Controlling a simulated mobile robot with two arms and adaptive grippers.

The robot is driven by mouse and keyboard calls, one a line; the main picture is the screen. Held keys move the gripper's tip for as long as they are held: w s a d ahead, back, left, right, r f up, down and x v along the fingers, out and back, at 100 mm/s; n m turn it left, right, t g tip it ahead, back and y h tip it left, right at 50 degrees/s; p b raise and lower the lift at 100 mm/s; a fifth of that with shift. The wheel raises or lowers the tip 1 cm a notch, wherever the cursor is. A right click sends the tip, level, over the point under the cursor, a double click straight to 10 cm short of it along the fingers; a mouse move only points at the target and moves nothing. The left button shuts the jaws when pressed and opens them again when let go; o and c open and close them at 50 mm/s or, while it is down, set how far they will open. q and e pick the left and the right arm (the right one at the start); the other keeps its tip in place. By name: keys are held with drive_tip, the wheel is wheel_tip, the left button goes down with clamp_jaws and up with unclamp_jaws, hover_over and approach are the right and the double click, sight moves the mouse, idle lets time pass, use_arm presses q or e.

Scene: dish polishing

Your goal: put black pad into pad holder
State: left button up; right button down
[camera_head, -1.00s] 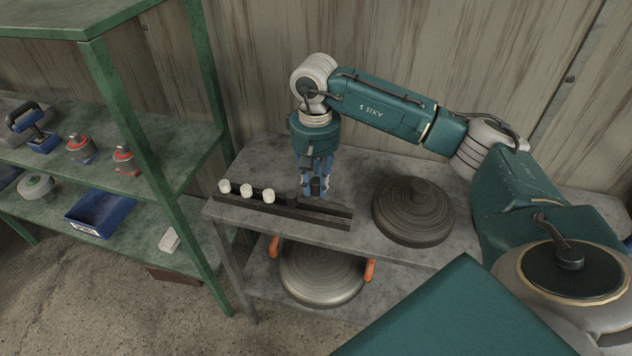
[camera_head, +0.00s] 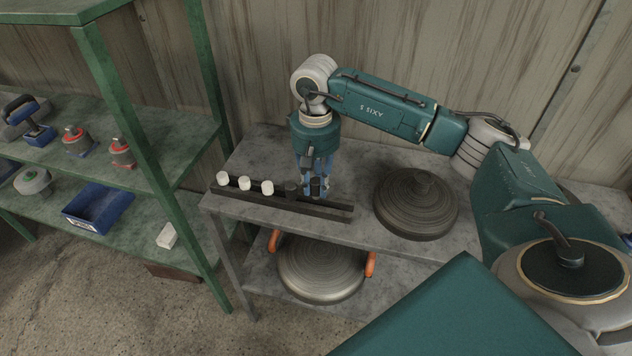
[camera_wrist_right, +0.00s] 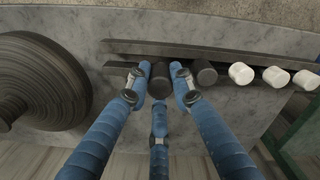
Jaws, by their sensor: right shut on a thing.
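My right gripper (camera_head: 313,187) is shut on a black pad (camera_head: 316,186), a short dark cylinder. It also shows between the blue fingers in the right wrist view (camera_wrist_right: 160,80). The pad holder (camera_head: 338,211) is a long dark rail on the grey table. The held pad is at the holder, in line with the row of pads; whether it is fully seated I cannot tell. Another black pad (camera_head: 291,189) stands just left of it, and three white pads (camera_head: 245,183) stand further left. My left gripper is not in view.
A ribbed dark disc (camera_head: 415,205) with a knob stands right of the holder on the table (camera_head: 265,155). A round pan-like dish (camera_head: 322,268) with orange handles is on the lower shelf. Green shelves (camera_head: 170,150) with tools and a blue bin (camera_head: 98,208) stand left.

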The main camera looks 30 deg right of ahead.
sight(316, 192)
drive_tip(key=shift+f+b, duration=1.15)
drive_tip(key=shift+f, duration=0.3)
drive_tip(key=shift+f, duration=0.15)
drive_tip(key=c, duration=1.4)
unclamp_jaws()
drive_tip(key=shift+c, duration=0.2)
